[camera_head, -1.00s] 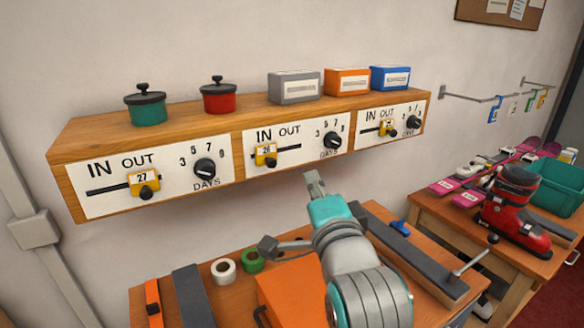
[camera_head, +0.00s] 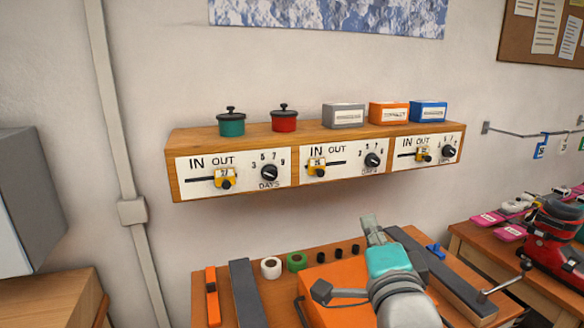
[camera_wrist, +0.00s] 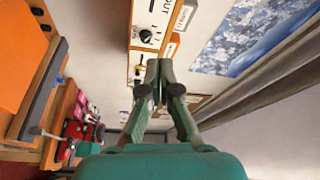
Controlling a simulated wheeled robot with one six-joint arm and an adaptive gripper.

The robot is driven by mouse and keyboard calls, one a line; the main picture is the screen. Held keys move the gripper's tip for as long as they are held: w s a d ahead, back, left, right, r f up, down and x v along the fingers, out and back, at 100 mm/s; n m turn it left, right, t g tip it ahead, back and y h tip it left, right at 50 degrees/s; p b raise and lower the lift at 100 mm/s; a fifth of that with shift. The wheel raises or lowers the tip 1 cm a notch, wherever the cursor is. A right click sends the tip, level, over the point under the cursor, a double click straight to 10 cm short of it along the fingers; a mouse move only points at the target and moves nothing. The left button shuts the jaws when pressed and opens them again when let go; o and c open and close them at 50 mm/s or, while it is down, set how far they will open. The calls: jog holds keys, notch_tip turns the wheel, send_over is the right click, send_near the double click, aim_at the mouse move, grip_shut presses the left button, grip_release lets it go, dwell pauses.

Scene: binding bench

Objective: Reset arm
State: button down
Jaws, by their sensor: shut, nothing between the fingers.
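My gripper (camera_head: 373,226) is shut and empty in the head view, raised over the orange part of the bench, below and in front of the wall shelf (camera_head: 310,187). In the wrist view my gripper (camera_wrist: 159,68) has its fingertips together with nothing between them. The shelf front carries three panels marked IN and OUT, each with a yellow slider and a black dial. The left slider (camera_head: 225,177) is toward OUT, the middle slider (camera_head: 317,166) is toward IN, and the right slider (camera_head: 423,154) is toward OUT.
A green pot (camera_head: 231,124), a red pot (camera_head: 284,121) and grey, orange and blue boxes stand on the shelf. Tape rolls (camera_head: 271,267) and a dark rail (camera_head: 246,293) lie on the bench. A red ski boot (camera_head: 557,235) stands at right. The air before the wall is clear.

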jog(key=s+d+f+n+g+y, duration=0.15)
jog(key=s+f+n, duration=0.35)
jog(key=f, duration=0.9)
jog(key=s+d+f+n+g+h, duration=0.1)
jog(key=s+d+f+n, duration=0.15)
jog(key=s+f, duration=0.85)
jog(key=s+f+n+g, duration=0.1)
jog(key=s+f+n, duration=0.3)
jog(key=s, duration=0.9)
jog(key=s+d+f+n, duration=0.1)
jog(key=s+f+n, duration=0.2)
jog(key=s+f, duration=0.5)
jog(key=s, duration=0.5)
jog(key=shift+d+n+g, duration=0.3)
jog(key=shift+n+g, duration=0.05)
jog(key=shift+s, duration=0.1)
